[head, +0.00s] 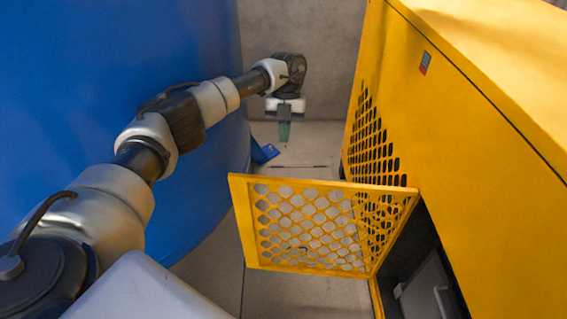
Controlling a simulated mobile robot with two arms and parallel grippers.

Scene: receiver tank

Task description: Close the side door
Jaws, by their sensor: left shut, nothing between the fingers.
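The side door (306,267) is a yellow panel with a grid of holes. It stands open, swung out to the left from the yellow housing (480,130), with its hinge side at the right. The dark opening (415,255) shows behind and right of it. My left gripper (284,138) is shut and empty, pointing down beyond the door, above and apart from its top edge. It hangs between the blue tank and the perforated side of the housing. My right gripper is not in view.
A large blue tank (120,60) fills the left side, close to my left arm. A grey concrete wall (325,50) stands at the back. A small blue object (265,153) is at the tank's foot. Bare floor (310,150) lies between tank and housing.

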